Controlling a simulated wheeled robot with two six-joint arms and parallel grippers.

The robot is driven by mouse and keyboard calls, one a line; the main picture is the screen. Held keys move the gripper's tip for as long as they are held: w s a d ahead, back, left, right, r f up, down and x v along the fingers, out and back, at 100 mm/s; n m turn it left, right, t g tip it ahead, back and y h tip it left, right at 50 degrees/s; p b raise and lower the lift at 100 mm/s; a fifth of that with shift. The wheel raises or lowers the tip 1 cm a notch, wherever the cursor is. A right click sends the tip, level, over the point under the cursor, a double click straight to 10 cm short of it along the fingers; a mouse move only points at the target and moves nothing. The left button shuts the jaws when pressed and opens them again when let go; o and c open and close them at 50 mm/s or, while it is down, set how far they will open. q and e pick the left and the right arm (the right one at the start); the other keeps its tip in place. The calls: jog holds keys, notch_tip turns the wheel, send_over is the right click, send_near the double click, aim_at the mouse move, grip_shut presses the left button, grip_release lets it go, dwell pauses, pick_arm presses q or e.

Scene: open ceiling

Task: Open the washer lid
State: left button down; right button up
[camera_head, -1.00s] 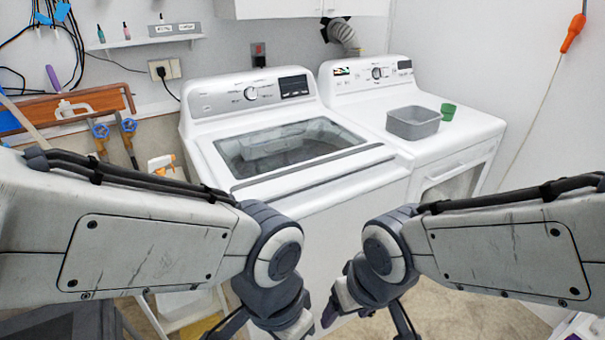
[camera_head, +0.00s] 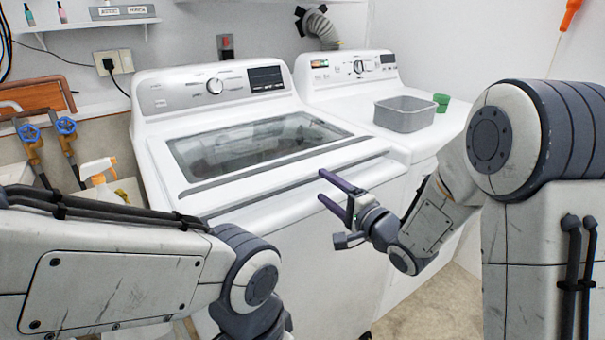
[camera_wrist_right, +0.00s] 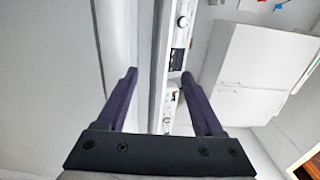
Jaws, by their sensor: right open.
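The white washer (camera_head: 300,255) stands in front of me, and its lid (camera_head: 250,145) with a dark glass window lies shut. A grey strip runs along the front edge of the lid. My right gripper (camera_head: 321,185) is open and empty in front of the washer's upper front edge, its purple fingers pointing left toward it. In the right wrist view, the open fingers (camera_wrist_right: 158,75) have a white edge of the machine between them in the picture; I cannot tell whether they touch it. My left arm enters at lower left, and its gripper is out of frame.
A white dryer (camera_head: 345,90) stands right of the washer with a grey bin (camera_head: 404,114) and a green cup (camera_head: 441,102) on top. Floor shows at lower right.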

aim_at(303, 172)
jog(key=x, duration=0.9)
jog(key=shift+w+a, duration=0.2)
jog(key=shift+w, duration=0.1)
grip_shut()
dwell(1.0)
